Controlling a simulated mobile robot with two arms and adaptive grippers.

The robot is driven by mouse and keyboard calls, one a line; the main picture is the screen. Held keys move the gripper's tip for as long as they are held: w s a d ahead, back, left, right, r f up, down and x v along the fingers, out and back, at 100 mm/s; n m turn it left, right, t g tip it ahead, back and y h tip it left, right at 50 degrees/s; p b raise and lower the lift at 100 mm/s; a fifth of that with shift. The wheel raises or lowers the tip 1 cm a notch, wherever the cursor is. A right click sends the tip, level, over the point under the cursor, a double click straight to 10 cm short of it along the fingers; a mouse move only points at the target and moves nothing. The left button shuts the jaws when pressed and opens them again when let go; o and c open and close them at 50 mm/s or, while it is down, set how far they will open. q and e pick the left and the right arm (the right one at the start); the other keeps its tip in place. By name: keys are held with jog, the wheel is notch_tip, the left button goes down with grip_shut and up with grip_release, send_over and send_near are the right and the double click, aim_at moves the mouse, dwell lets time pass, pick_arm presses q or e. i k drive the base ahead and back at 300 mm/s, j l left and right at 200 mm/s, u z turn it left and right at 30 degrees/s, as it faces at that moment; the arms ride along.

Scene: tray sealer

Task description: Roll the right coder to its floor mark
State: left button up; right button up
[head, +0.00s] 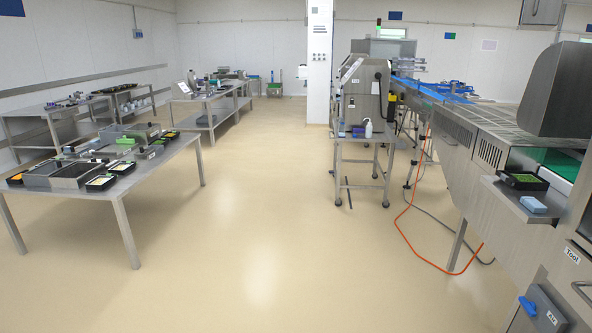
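A grey steel machine on a wheeled stand, which looks like a coder (366,95), stands right of the middle, beside the conveyor line. I cannot tell for sure whether this is the right coder; no second one shows clearly. A short dark strip (349,197) shows at the stand's foot; I cannot tell whether it is a floor mark. Neither of my grippers is in view.
A steel table (160,158) with trays stands at the left, more tables behind it. A white column (319,60) rises behind the coder. The sealer line (470,150) fills the right; an orange hose (402,232) and grey cable lie on the floor there. The middle floor is clear.

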aim_at(368, 80)
jog(key=i, duration=2.1)
jog(key=i+z, duration=0.1)
jog(key=i, duration=0.6)
jog(key=i+j+z, duration=0.1)
jog(key=i, duration=0.65)
jog(key=i+j+z, duration=0.1)
jog(key=i, duration=0.6)
jog(key=i+j+z, duration=0.45)
jog(key=i, duration=0.25)
jog(key=i+l, duration=0.1)
jog(key=i, duration=0.25)
jog(key=i+l, duration=0.1)
jog(key=i, duration=0.25)
